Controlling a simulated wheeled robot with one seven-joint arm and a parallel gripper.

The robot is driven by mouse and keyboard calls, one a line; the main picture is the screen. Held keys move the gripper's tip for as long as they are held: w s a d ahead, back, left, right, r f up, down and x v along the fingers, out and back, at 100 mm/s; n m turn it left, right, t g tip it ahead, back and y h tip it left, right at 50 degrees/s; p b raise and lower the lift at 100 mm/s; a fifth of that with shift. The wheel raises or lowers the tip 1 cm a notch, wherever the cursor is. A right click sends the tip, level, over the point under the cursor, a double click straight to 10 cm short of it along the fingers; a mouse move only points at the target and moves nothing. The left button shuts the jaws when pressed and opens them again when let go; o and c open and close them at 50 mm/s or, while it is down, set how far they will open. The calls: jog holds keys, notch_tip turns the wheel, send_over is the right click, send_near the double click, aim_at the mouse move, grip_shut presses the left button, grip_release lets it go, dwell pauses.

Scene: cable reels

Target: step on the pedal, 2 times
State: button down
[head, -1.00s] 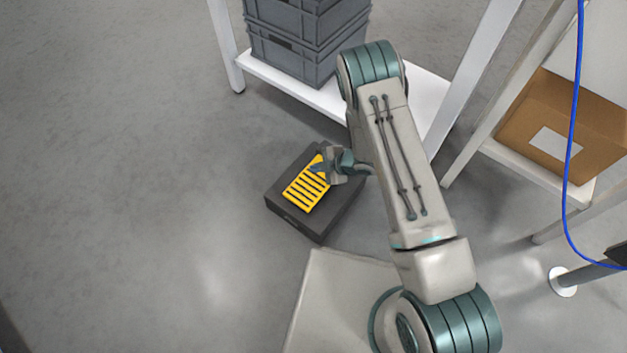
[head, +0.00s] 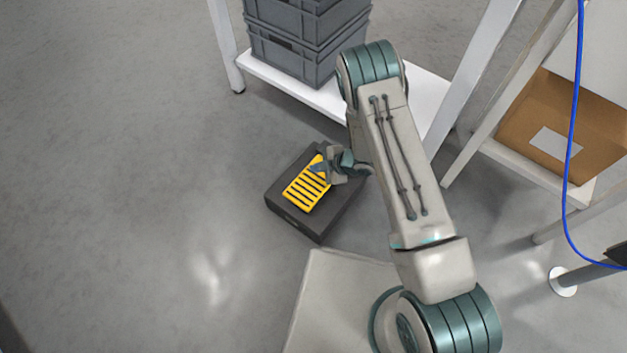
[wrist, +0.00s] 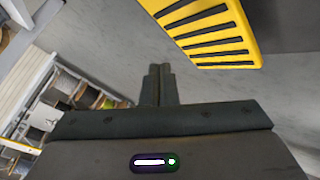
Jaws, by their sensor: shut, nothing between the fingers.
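The pedal is a yellow plate with black ribs (head: 305,188) set on a dark box-like base (head: 293,219) on the floor. My gripper (head: 318,168) is shut and empty, at the upper right part of the yellow plate in the head view. I cannot tell from the head view whether its tip touches the plate. In the wrist view the shut fingers (wrist: 160,78) point up the picture, and the yellow plate (wrist: 210,35) shows beyond them at the upper right. My arm hides part of the base's right side.
A white shelf (head: 300,92) with stacked grey crates (head: 300,45) stands behind the pedal. At the right are a rack with a cardboard box (head: 565,125), a blue cable (head: 572,130) and a post on a round white foot (head: 563,282). The floor at the left is clear.

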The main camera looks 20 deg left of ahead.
jog(key=w+d+r+m+t+h, duration=0.2)
jog(key=w+d+r+m, duration=0.15)
jog(key=w+r, duration=0.25)
jog(key=w+d+r+m+t+h, duration=0.1)
jog(key=d+r+m+t+h, duration=0.2)
jog(key=d+r+m+h, duration=0.95)
jog(key=s+d+r+m+g+y, duration=0.1)
jog(key=s+d+r+m+y, duration=0.1)
jog(key=s+d+r, duration=0.5)
jog(key=s+d+r+m+g+y, duration=0.1)
jog(key=s+d+r+y, duration=0.25)
jog(key=r, duration=0.55)
jog(key=s+d+r+m+g, duration=0.1)
jog(key=s+r+m, duration=0.1)
jog(key=s, duration=0.5)
jog(key=s+r+m+g, duration=0.2)
jog(key=s+m, duration=0.1)
jog(key=s, duration=0.5)
jog(key=shift+s+d+r+m+g, duration=0.15)
jog(key=shift+d+r+m+g, duration=0.15)
jog(key=shift+d+r+m, duration=0.1)
